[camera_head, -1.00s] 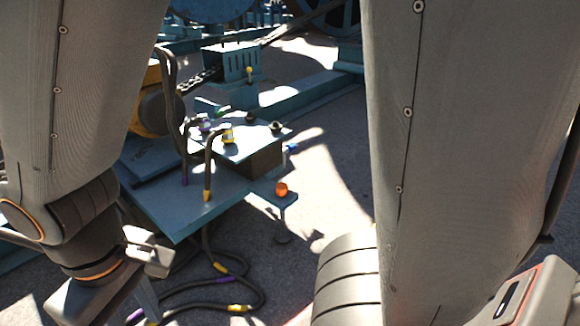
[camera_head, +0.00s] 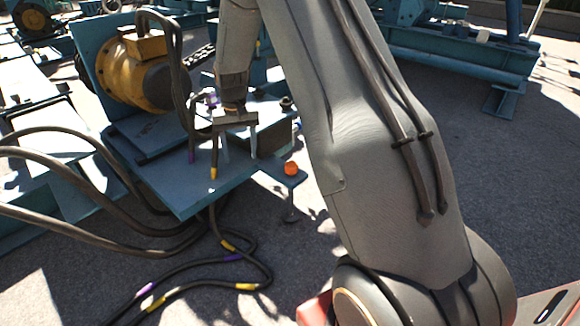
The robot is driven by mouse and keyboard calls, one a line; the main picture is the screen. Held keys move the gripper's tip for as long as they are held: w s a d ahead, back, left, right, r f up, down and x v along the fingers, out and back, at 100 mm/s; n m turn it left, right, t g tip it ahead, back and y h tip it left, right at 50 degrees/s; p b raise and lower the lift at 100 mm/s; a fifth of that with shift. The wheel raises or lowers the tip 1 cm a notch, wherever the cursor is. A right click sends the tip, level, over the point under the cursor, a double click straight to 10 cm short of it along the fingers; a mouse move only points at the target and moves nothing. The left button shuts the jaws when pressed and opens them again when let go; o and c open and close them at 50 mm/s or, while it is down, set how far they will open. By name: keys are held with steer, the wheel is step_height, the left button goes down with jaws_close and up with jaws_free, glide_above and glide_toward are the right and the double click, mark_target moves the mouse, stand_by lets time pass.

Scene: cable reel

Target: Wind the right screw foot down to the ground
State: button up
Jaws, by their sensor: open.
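The screw foot shows as an orange knob (camera_head: 291,168) on a small blue bracket (camera_head: 283,178) at the right corner of the blue platform, with a thin stem and a small round pad (camera_head: 290,216) below it. I cannot tell whether the pad touches the ground. My gripper (camera_head: 239,157) points down with its two fingers spread and nothing between them. It appears over the blue platform (camera_head: 205,190), to the left of the orange knob and apart from it in the picture. My arm hides part of the equipment behind.
A yellow motor (camera_head: 130,70) stands on the platform's left. Black cables (camera_head: 175,120) rise near the gripper, and others with yellow and purple bands (camera_head: 235,285) lie on the ground. Open pavement (camera_head: 520,180) lies to the right of my arm.

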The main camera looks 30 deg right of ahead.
mark_target(291, 164)
steer(key=w+d+f+m, duration=0.1)
steer(key=d+f, duration=0.2)
steer(key=d, duration=0.3)
steer(key=w+d+f+m, duration=0.1)
steer(key=d+f, duration=0.1)
steer(key=d, duration=0.5)
steer(key=w+d+f+m, duration=0.1)
steer(key=w+d+f, duration=0.1)
steer(key=d, duration=0.5)
steer(key=shift+d+f+m, duration=0.15)
steer(key=shift+f+m, duration=0.15)
steer(key=shift+f, duration=0.5)
steer(key=shift+d+f+b, duration=0.25)
steer(key=shift+d+b, duration=0.05)
step_height(291, 164, down, 7)
steer(key=shift+f+b, duration=0.2)
steer(key=shift+b, duration=0.85)
steer(key=c, duration=1)
